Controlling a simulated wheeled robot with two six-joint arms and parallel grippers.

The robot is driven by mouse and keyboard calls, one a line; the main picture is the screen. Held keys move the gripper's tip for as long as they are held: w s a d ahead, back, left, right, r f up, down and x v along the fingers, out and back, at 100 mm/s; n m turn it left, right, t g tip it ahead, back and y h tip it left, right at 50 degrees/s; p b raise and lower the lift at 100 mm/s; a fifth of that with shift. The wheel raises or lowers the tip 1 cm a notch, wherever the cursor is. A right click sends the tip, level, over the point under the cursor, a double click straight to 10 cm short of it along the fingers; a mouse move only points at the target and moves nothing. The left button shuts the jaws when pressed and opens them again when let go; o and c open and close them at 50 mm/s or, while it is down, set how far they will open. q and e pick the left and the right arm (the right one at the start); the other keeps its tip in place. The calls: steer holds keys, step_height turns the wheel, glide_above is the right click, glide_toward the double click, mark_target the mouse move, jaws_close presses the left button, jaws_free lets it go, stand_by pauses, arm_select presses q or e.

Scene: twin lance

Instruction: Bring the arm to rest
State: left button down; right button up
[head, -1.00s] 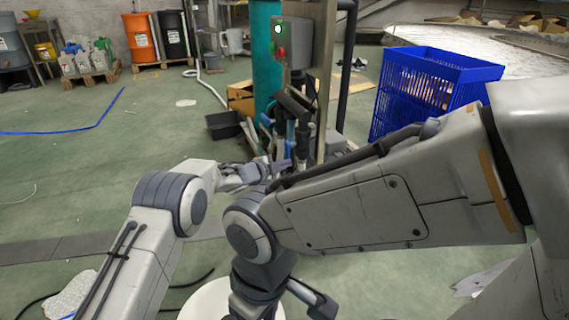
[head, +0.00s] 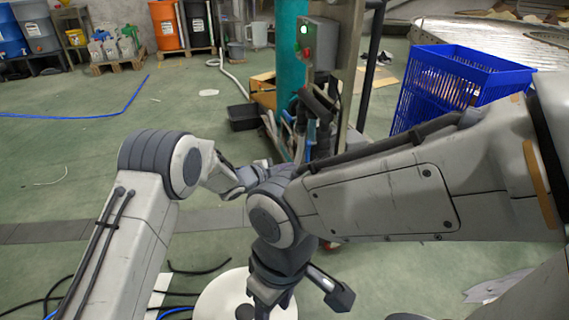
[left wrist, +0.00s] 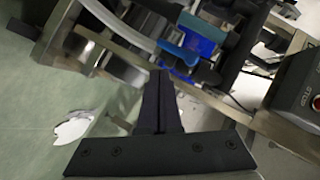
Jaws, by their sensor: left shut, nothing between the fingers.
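My left arm comes in from the lower left, bends at a raised elbow and reaches forward. Its gripper is partly hidden behind my right arm in the head view. In the left wrist view my left gripper (left wrist: 160,76) is shut, with nothing between its dark fingers. My right arm crosses from the right and bends down at the wrist. My right gripper (head: 275,295) points down near the bottom edge, and its fingers cannot be made out. Dark lance-like tools (head: 312,120) stand by the post beyond my arms; the left gripper looks apart from them.
A control box (head: 320,45) with a green light is on the post, beside a teal column (head: 290,60). A blue crate (head: 455,85) stands at the right. A black bin (head: 243,117) lies on the floor. Open green floor lies at the left; cables run at the lower left.

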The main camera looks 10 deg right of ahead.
arm_select(q)
steer(key=s+a+r+n+y+p, duration=0.3)
steer(key=s+a+r+n, duration=0.1)
steer(key=r, duration=0.3)
steer(key=s+a+r+n+y+p, duration=0.3)
steer(key=s+a+r+n, duration=0.1)
steer(key=s+r, duration=0.15)
steer(key=s+a+r+n+g+y+p, duration=0.25)
steer(key=s+a, duration=0.25)
steer(key=s, duration=0.7)
steer(key=s+a+r+n+g+y+p, duration=0.1)
steer(key=s+a+r+n+g+p, duration=0.3)
steer(key=s, duration=0.7)
steer(key=s+a+r+n+g+y, duration=0.2)
steer(key=s+a, duration=0.4)
steer(key=s, duration=0.6)
step_height(320, 180, up, 37)
steer(key=p, duration=3.7)
steer(key=shift+w+t, duration=0.35)
steer(key=shift+h, duration=0.25)
